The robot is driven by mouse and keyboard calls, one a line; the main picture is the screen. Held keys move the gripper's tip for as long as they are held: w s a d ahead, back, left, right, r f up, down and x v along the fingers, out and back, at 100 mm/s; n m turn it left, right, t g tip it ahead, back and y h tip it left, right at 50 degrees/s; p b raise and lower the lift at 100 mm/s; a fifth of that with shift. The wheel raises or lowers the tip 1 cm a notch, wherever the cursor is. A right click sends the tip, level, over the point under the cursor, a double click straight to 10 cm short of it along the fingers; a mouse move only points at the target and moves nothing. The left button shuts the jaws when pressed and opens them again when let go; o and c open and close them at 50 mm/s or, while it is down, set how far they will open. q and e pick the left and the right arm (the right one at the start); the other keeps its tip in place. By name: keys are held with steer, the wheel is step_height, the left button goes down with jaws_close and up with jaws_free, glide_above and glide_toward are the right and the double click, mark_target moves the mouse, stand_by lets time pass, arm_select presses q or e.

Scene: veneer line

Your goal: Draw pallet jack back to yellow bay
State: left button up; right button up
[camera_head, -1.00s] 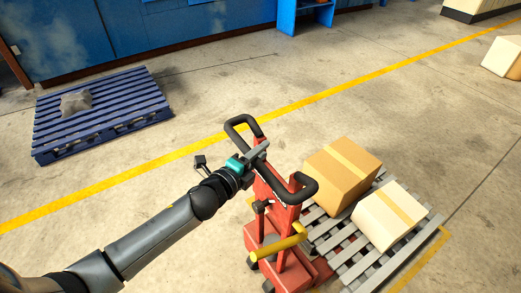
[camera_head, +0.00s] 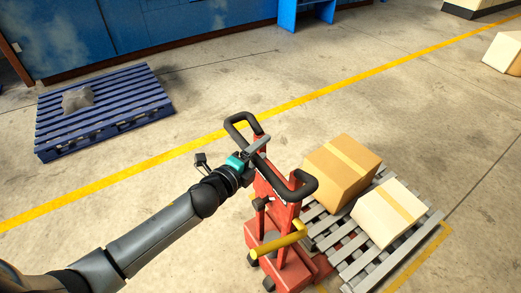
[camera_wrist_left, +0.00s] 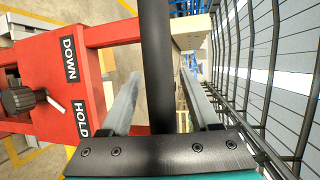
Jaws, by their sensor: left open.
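The red pallet jack (camera_head: 273,240) stands at lower centre in the head view, its black loop handle (camera_head: 238,121) uppermost. A grey slatted pallet (camera_head: 352,252) with two cartons sits at its fork end. My left gripper (camera_head: 259,146) is at the left part of the handle. In the left wrist view my left gripper (camera_wrist_left: 160,100) is open, its fingers either side of the black handle bar (camera_wrist_left: 157,45); I cannot tell whether they touch it. The red jack panel (camera_wrist_left: 50,80) there reads DOWN and HOLD. A yellow floor marking (camera_head: 432,243) edges the grey pallet. My right gripper is out of view.
A blue pallet (camera_head: 135,112) with a grey lump (camera_head: 77,99) lies at left. A yellow line (camera_head: 330,94) crosses the floor diagonally. Blue cabinets (camera_head: 170,35) line the back. Another carton (camera_head: 503,52) stands at far right. Floor left of the jack is clear.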

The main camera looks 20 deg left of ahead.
arm_select(q)
steer(key=shift+s, duration=0.1)
steer(key=v, duration=1.5)
steer(key=shift+r, duration=0.1)
stand_by(0.5)
steer(key=s+a+f+n+g+y+b, duration=0.2)
steer(key=s+f+n, duration=0.15)
steer(key=f, duration=0.75)
steer(key=s+a+f+n+g+y+b, duration=0.1)
steer(key=s+a+f+n+g+b, duration=0.2)
steer(key=f, duration=0.9)
steer(key=s+a+f+n+g+y+b, duration=0.1)
steer(key=s+f+n+g+y, duration=0.3)
steer(key=f, duration=0.7)
steer(key=s+d+f+n+g+h+b, duration=0.1)
steer(key=s+d+f+n, duration=0.3)
steer(key=s+f, duration=0.5)
steer(key=s+d+f+n+g+h+b, duration=0.1)
steer(key=s+d+f+n+g, duration=0.3)
steer(key=s+f, duration=0.6)
steer(key=shift+s+f+n+h+b, duration=0.2)
steer(key=shift+s+n+h+b, duration=0.25)
steer(key=shift+s+b, duration=0.5)
